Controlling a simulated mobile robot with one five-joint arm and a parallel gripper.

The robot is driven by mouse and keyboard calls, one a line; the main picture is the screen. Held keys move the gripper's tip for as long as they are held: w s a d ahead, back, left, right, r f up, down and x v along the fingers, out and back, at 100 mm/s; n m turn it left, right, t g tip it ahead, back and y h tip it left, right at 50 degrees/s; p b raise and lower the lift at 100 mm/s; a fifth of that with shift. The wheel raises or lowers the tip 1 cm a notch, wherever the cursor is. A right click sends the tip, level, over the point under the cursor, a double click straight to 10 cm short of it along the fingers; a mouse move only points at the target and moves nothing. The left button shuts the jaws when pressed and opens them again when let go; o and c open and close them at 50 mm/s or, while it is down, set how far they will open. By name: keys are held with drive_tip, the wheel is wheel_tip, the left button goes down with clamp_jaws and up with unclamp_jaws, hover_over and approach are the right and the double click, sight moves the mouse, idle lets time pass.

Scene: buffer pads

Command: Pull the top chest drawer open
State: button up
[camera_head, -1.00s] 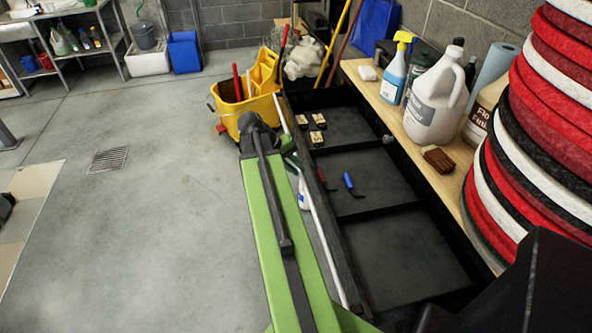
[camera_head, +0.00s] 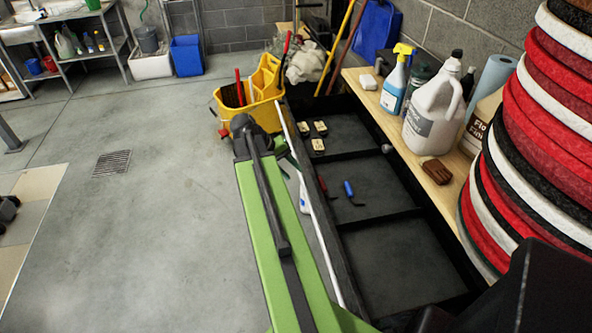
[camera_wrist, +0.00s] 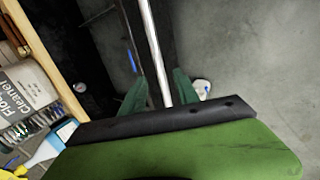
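The black chest drawer (camera_head: 381,226) stands out from the chest, and its open top shows three compartments. A long silver bar handle (camera_head: 318,222) runs along its front edge. My gripper (camera_head: 285,150) is at the far part of the handle, largely hidden by my green arm. In the wrist view, the two green fingers of my gripper (camera_wrist: 158,88) stand apart on either side of the silver handle (camera_wrist: 153,42). Gaps show between the bar and the fingers, so it looks open around the bar. Contact at the fingertips is hard to judge.
Pale blocks (camera_head: 319,128) and a blue-handled tool (camera_head: 349,188) lie in the drawer. Bottles, including a white jug (camera_head: 432,115), stand on the wooden top. Stacked red, white and black pads (camera_head: 540,150) rise at right. A yellow mop bucket (camera_head: 235,105) stands beyond.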

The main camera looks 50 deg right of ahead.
drive_tip(key=p+v, duration=0.8)
drive_tip(key=v, duration=0.4)
drive_tip(key=shift+a+r+p, duration=0.2)
drive_tip(key=shift+r+p, duration=0.1)
drive_tip(key=shift+p, duration=0.1)
drive_tip(key=shift+w, duration=0.1)
drive_tip(key=w+a+f+n+t, duration=0.15)
drive_tip(key=w+a, duration=0.35)
drive_tip(key=a, duration=0.5)
drive_tip(key=w+a+n+t, duration=0.1)
drive_tip(key=w+a+n, duration=0.3)
drive_tip(key=a, duration=0.6)
drive_tip(key=a+f+n+t+y, duration=0.1)
drive_tip(key=a+y, duration=0.1)
drive_tip(key=a, duration=0.8)
drive_tip(key=w+a+f+n+t+y, duration=0.1)
drive_tip(key=a+n+y, duration=0.1)
drive_tip(key=a, duration=0.8)
drive_tip(key=shift+w+f+y, duration=0.2)
drive_tip(key=shift+f+y, duration=0.05)
drive_tip(key=shift+y, duration=0.25)
